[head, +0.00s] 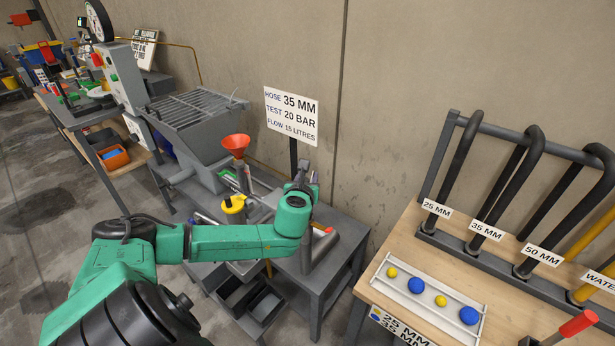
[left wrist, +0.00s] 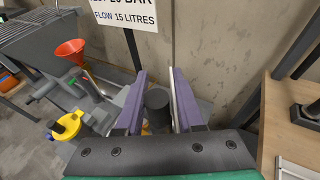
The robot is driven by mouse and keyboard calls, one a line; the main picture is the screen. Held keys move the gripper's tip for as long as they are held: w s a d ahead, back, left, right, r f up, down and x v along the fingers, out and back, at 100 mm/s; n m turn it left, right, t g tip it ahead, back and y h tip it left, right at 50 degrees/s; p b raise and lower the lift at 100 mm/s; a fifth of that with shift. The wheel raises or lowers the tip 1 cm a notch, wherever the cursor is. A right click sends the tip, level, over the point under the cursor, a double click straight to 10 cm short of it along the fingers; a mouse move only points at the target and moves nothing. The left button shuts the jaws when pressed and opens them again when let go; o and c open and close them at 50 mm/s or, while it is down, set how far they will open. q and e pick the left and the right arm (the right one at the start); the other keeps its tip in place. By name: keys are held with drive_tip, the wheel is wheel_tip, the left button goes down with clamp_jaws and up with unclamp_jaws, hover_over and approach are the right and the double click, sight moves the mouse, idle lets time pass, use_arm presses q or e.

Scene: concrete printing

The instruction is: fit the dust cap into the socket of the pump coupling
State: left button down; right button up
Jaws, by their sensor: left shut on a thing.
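My left gripper (left wrist: 157,90) is over the grey pump stand; in the head view (head: 302,180) its own arm partly covers it. Its two purple fingers are shut on a dark grey, round-topped piece, which appears to be the dust cap (left wrist: 157,98). A grey upright cylinder (head: 308,258) under the gripper in the head view may be part of the pump coupling. The socket is hidden by the gripper and arm, so I cannot tell whether the cap touches it. My right gripper is not in view.
An orange funnel (head: 236,143) and a yellow-topped can (head: 233,204) stand left of the gripper. A sign (head: 291,115) stands behind it. A wooden bench (head: 400,262) on the right holds a hose rack (head: 445,240) and a white tray (head: 452,284) with blue and yellow pieces.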

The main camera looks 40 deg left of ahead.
use_arm(q)
drive_tip(key=shift+f+b, duration=0.45)
drive_tip(key=shift+f, duration=0.4)
drive_tip(key=shift+c, duration=2.2)
unclamp_jaws()
drive_tip(key=shift+r, duration=0.1)
